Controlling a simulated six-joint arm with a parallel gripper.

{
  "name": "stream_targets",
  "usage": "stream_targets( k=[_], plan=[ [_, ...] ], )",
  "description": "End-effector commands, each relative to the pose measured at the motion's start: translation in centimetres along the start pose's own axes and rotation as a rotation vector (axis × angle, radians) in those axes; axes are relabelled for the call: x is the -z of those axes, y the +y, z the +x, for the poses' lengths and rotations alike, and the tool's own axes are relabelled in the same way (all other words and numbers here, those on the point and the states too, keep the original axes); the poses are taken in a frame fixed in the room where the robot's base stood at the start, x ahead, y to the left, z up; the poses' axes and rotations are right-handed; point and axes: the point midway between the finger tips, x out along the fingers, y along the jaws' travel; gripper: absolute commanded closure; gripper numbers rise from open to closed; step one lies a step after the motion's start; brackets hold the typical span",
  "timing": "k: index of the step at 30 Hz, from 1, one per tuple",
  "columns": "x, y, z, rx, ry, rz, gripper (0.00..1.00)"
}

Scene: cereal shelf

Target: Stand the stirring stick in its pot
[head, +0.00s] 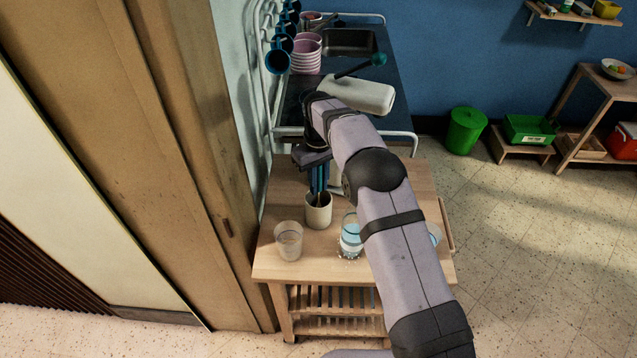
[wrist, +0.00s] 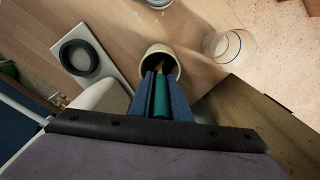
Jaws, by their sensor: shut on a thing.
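My gripper (head: 318,180) points down over the wooden trolley top, its two blue fingers just above the pot. It also shows in the wrist view (wrist: 160,98), shut on a slim teal piece between the fingers, which I take for the stirring stick (wrist: 161,96). The pot (head: 318,214) is a small cream cup standing upright; its round mouth (wrist: 175,70) lies at the fingertips in the wrist view. A thin tan piece shows at the pot's opening. I cannot tell how deep the stick reaches or whether it touches the bottom.
A clear glass (head: 288,241) stands left of the pot, and a glass with blue liquid (head: 350,240) stands to its right. Another glass (head: 435,236) is partly behind my arm. A pale tray with a dark ring (wrist: 80,58) lies nearby. A tall wooden cabinet (head: 160,120) borders the left.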

Motion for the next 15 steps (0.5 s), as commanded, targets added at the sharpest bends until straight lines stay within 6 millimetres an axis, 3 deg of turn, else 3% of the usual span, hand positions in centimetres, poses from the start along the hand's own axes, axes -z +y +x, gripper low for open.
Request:
stream_targets(
  k=[5,15],
  plan=[
    [0.0,0.0,1.1,0.000,0.001,0.000,1.00],
    [0.0,0.0,1.4,0.000,0.002,0.000,1.00]
  ],
)
